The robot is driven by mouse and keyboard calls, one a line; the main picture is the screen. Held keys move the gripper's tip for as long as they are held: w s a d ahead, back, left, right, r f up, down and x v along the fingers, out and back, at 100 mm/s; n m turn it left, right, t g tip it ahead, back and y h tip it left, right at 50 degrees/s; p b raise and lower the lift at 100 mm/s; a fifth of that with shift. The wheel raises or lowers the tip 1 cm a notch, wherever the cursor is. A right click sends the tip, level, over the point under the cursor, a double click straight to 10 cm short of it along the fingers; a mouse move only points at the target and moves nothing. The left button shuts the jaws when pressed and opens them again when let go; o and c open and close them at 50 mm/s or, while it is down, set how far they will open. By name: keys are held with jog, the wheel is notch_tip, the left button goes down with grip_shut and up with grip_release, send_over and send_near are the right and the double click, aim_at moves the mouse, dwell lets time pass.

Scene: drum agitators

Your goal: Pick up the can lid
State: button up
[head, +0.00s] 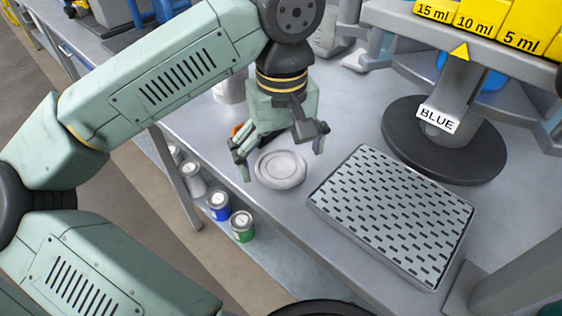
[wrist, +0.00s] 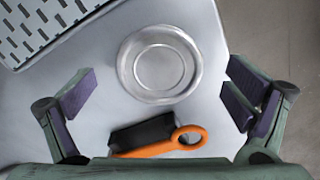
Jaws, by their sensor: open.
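The can lid (head: 280,169) is a round, light metal disc with a raised rim. It lies flat on the grey bench top, left of a perforated tray. My gripper (head: 282,160) is above and just behind it in the head view, with its fingers spread. In the wrist view the can lid (wrist: 159,64) lies ahead of my open gripper (wrist: 157,98), roughly centred between the two fingers and apart from both. Nothing is between the fingertips.
An orange-handled tool with a black part (wrist: 160,138) lies close to the lid, near my gripper's palm. The perforated tray (head: 392,217) is to the right. A stand labelled BLUE (head: 440,120) rises behind it. Paint cans (head: 243,226) sit on the shelf below the bench's left edge.

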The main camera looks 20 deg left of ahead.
jog(key=shift+f, duration=0.6)
jog(key=shift+c, duration=0.6)
jog(key=c, duration=0.8)
